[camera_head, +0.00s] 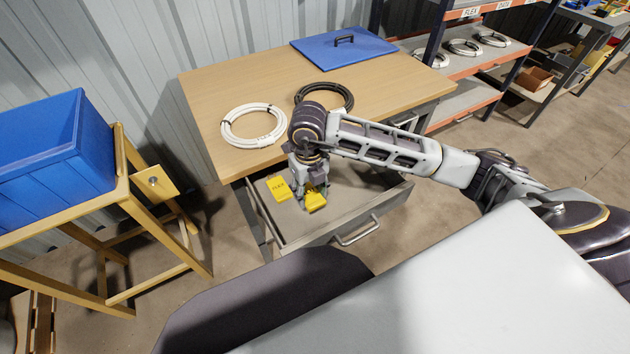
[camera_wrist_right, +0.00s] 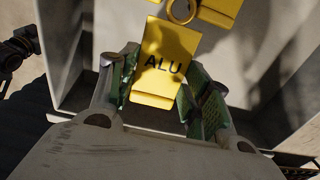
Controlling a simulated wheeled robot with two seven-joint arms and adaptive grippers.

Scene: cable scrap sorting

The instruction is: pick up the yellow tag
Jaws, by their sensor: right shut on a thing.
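My right gripper (camera_head: 313,190) reaches down into the open drawer (camera_head: 322,222). It is shut on a yellow tag (camera_head: 316,202), which also shows in the right wrist view (camera_wrist_right: 160,65), lettered ALU, between the two green-padded fingers. Another yellow tag (camera_head: 279,188) lies in the drawer to the left of the gripper. Part of a yellow tag (camera_wrist_right: 222,10) also shows at the top of the right wrist view, beside a yellow ring (camera_wrist_right: 182,10). My left gripper is not in view.
The drawer belongs to a wooden-topped table (camera_head: 212,92). On the table lie a white cable coil (camera_head: 236,136), a black cable coil (camera_head: 345,91) and a blue lid (camera_head: 320,52) with a handle. A blue bin (camera_head: 60,155) stands at left on a yellow frame. Shelves (camera_head: 470,92) with coils stand at the back right.

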